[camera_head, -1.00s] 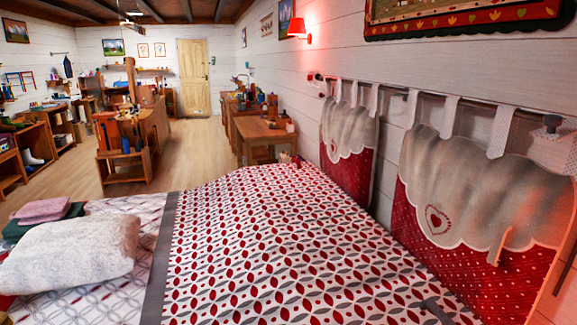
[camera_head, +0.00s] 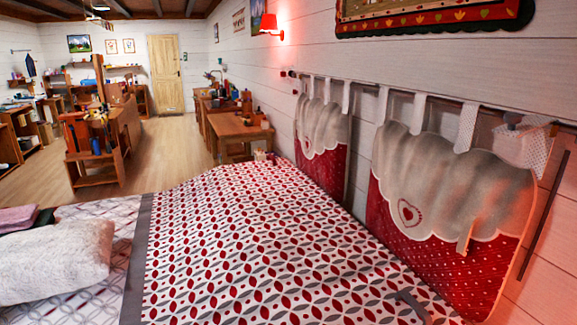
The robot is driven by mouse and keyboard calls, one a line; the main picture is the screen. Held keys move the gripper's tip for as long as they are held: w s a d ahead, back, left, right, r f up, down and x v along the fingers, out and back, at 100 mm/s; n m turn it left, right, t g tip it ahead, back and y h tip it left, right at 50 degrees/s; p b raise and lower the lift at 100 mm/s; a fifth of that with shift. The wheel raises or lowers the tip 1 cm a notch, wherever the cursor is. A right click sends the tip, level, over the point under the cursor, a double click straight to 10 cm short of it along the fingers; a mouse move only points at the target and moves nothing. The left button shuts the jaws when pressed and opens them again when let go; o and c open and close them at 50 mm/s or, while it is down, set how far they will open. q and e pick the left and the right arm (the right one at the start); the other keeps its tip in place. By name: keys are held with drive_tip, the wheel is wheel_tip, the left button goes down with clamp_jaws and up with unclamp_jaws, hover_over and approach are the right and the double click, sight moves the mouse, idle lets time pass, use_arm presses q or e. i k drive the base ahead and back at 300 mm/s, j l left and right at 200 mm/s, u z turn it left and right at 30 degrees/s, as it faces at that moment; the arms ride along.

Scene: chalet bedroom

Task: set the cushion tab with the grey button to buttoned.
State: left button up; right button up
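Two headboard cushions, red below and grey-white above with scalloped edges, hang by white tabs from a wall rail on the right. The nearer cushion (camera_head: 445,190) has a heart on it. At its upper right end, a pale dotted tab (camera_head: 527,146) hangs at the rail, with a small grey rounded piece (camera_head: 512,120), possibly the grey button, at its top. I cannot tell whether this tab is fastened. The farther cushion (camera_head: 322,130) is partly side-on. Neither of my grippers is in view.
A bed with a red, grey and white patterned cover (camera_head: 250,240) fills the foreground below the cushions. A white pillow (camera_head: 55,262) lies at left. A small grey object (camera_head: 413,303) lies near the bed's right edge. Wooden floor (camera_head: 165,145) is open beyond.

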sight(525, 118)
drive_tip(key=z, duration=1.35)
drive_tip(key=k+l+u, duration=0.1)
